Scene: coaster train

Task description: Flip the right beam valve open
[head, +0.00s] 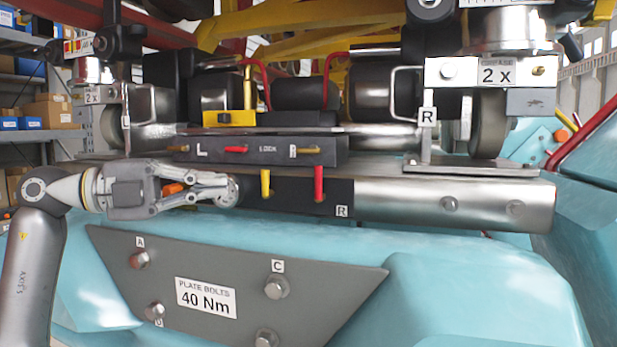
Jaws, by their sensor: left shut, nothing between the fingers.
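A red lever (319,183) hangs down on the dark front block (300,200) of the metal beam, just above and left of a plate marked R (342,211). It looks like the right beam valve handle. A yellow lever (266,184) hangs down to its left. My left gripper (230,190) comes in from the left, its fingers together and empty. Its tips are left of the yellow lever, apart from the red one. Part of the beam and an orange part (173,188) are partly hidden by the gripper. My right gripper is not in view.
Above the levers is a dark panel (270,160) marked L, LOCK and R, with a red handle (236,149). Below is a grey plate (215,265) with several bolts. The beam's metal end (450,202) runs right. Open room lies before the turquoise body (480,285).

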